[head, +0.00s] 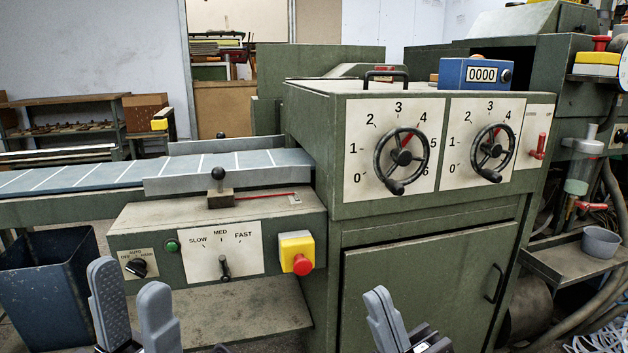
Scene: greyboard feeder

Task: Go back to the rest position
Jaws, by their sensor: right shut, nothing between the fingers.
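My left gripper (130,283) is at the bottom left of the head view, its two grey fingers pointing up with a gap between them and nothing held. My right gripper (379,296) is at the bottom centre, its fingers together and empty. Both are low in front of the green feeder machine (310,240) and look apart from it. The rest of both arms is out of view.
A control box with a speed lever (224,268) and a red stop button (302,264) faces me. Two handwheels (401,157) are on the dial panels. A blue bin (48,290) stands at left, a grey cup (601,242) on a shelf at right.

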